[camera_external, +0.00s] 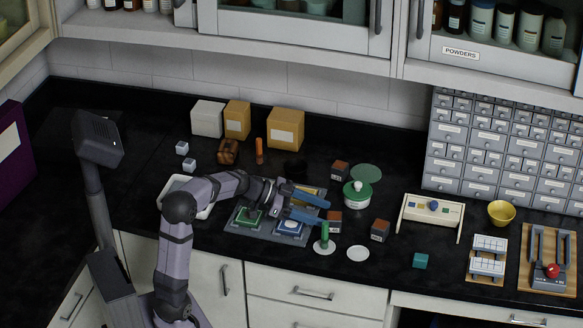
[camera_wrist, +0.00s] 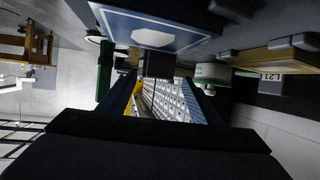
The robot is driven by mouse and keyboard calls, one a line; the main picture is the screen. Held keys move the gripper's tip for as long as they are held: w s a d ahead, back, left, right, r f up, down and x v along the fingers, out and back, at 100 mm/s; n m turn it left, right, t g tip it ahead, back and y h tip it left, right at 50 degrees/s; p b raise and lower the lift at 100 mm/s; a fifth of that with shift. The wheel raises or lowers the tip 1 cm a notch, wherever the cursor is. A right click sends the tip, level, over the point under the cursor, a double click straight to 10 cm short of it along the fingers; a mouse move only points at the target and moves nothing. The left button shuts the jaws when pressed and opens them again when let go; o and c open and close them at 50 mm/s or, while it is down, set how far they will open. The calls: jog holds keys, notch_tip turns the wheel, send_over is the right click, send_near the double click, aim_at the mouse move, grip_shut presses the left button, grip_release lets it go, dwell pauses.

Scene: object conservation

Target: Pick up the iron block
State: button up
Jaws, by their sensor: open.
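Three dark, brownish blocks with small labels stand on the counter in the external view: one at the back (camera_external: 339,170), one close to my fingertips (camera_external: 334,222) and one farther right (camera_external: 380,231). The labels are too small to read, so I cannot tell which is the iron block. My gripper (camera_external: 326,212) is open, with its blue fingers pointing right, low over the grey pad tray. In the wrist view a dark block (camera_wrist: 158,63) shows ahead, between the tips of my gripper (camera_wrist: 160,80). I cannot tell whether the fingers touch it.
A green post on a white base (camera_external: 324,240) stands just in front of my fingertips. A green-lidded white jar (camera_external: 357,195), a white disc (camera_external: 358,253) and a teal cube (camera_external: 420,261) are to the right. The grey pad tray (camera_external: 238,226) lies below my gripper. Drawers (camera_external: 500,150) stand behind.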

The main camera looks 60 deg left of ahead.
aim_at(332, 215)
jog(key=shift+p+x, duration=0.65)
jog(key=shift+x, duration=1.8)
jog(key=shift+r, duration=0.1)
grip_shut()
jog(key=shift+r, duration=0.15)
